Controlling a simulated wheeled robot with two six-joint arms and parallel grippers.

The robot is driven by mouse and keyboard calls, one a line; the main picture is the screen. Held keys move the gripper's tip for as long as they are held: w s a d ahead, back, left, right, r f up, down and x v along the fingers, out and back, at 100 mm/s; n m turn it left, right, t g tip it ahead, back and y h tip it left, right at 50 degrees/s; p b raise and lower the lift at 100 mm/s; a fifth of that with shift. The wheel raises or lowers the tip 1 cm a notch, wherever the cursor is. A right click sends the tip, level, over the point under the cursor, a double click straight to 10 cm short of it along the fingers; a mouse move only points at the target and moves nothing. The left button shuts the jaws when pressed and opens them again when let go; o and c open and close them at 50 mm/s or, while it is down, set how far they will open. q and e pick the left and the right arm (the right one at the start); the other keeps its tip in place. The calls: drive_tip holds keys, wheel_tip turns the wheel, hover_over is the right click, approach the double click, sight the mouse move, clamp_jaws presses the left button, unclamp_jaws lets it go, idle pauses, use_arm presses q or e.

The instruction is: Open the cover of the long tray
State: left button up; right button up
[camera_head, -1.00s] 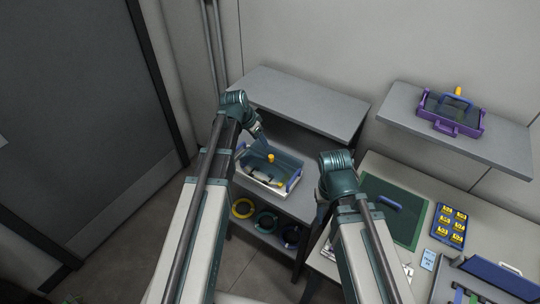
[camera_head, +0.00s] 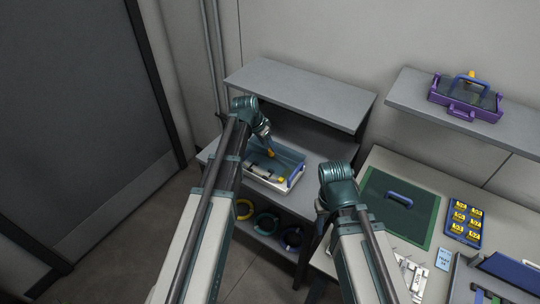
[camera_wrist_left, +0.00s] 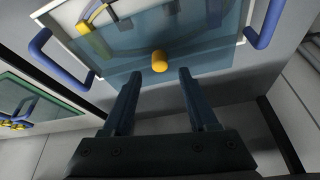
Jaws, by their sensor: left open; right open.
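The long tray (camera_head: 262,181) is white with blue end handles and stands on the middle level of the shelf unit. It also fills the top of the left wrist view (camera_wrist_left: 70,45). Its see-through blue cover (camera_wrist_left: 200,55) lies over it, with loose parts showing beneath. A yellow knob (camera_wrist_left: 159,61) sits near the cover's edge and also shows in the head view (camera_head: 271,153). My left gripper (camera_wrist_left: 160,73) is open, its fingertips just short of the knob, one to each side. My right gripper (camera_head: 321,212) is beside the worktable, its fingers mostly hidden by its arm.
A shelf board (camera_head: 300,92) overhangs behind the tray. Coiled cables (camera_head: 267,223) lie on the level below. A purple tray (camera_head: 465,103) stands on the wall shelf. The worktable holds a green panel with a handle (camera_head: 397,215) and a blue tray of yellow pieces (camera_head: 463,223).

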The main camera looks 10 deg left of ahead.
sight(270, 150)
use_arm(q)
drive_tip(key=b+x, duration=0.2)
drive_tip(key=x, duration=0.1)
drive_tip(key=shift+w+f, duration=0.1)
drive_tip(key=shift+f, duration=0.2)
use_arm(e)
wheel_tip(270, 150, down, 4)
drive_tip(key=shift+r, duration=0.25)
drive_tip(key=shift+r, duration=0.1)
use_arm(q)
clamp_jaws()
idle(0.7)
